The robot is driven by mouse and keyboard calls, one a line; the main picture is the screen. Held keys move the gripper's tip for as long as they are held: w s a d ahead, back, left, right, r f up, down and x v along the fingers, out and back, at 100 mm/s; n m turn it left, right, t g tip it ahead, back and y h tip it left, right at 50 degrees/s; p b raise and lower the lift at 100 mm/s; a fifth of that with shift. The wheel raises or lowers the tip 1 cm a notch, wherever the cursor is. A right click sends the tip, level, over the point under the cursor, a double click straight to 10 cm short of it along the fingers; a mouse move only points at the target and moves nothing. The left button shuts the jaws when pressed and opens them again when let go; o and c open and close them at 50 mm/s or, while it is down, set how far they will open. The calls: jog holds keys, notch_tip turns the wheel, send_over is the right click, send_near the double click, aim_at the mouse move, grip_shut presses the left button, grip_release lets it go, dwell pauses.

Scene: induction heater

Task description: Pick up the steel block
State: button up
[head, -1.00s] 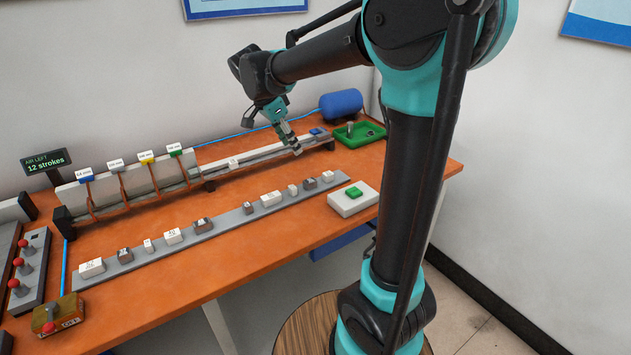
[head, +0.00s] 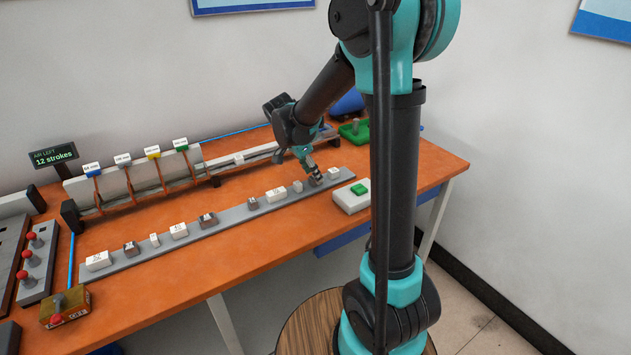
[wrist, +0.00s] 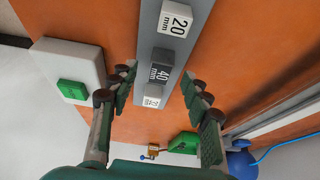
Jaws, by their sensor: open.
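A dark grey block marked 40 mm (wrist: 160,72), which looks like steel, sits on the grey rail strip between two white blocks. It also shows in the head view (head: 316,181), partly covered by my gripper. My gripper (wrist: 160,78) is open and empty. Its fingers appear on either side of the strip in the wrist view, around the 40 mm block and the white end block (wrist: 151,98). In the head view my gripper (head: 310,172) points down close over the 40 mm block; contact cannot be told.
A white block marked 20 mm (wrist: 175,18) sits farther along the strip (head: 225,223), with several other white and dark blocks. A white box with a green button (head: 352,195) stands beside the strip. A green tray (head: 353,132) and a long track (head: 240,160) lie behind.

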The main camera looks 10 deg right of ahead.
jog(key=shift+x, duration=1.05)
jog(key=shift+r, duration=0.1)
grip_shut()
